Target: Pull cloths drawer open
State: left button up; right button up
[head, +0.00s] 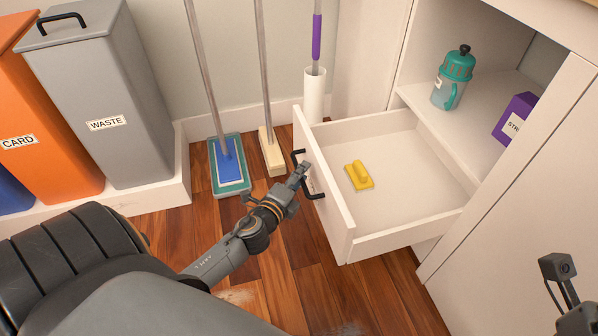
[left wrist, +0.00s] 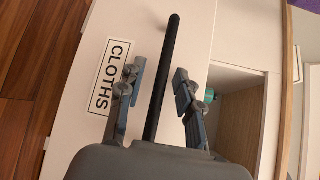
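The cloths drawer (head: 340,215) is pulled well out of the white cabinet in the head view. Its front carries a black bar handle (head: 314,190). In the left wrist view a CLOTHS label (left wrist: 110,77) is on the drawer front beside the handle (left wrist: 162,75). My left gripper (head: 301,170) is at the handle. In the left wrist view its two fingers (left wrist: 160,88) stand apart on either side of the bar, with gaps showing, so it is not clamped. The fingers of my right gripper do not show.
A yellow object (head: 359,176) lies inside the drawer. A teal bottle (head: 454,77) and a purple box (head: 514,118) stand on the shelf above. A blue mop (head: 229,165) and a broom (head: 271,150) stand left of the drawer, near a grey waste bin (head: 105,95).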

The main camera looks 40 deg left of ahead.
pick_arm(q)
jog(key=s+d+r, duration=0.1)
jog(key=s, duration=1)
jog(key=shift+s+d+r, duration=0.3)
jog(key=shift+s+r, duration=0.05)
jog(key=shift+s, duration=0.05)
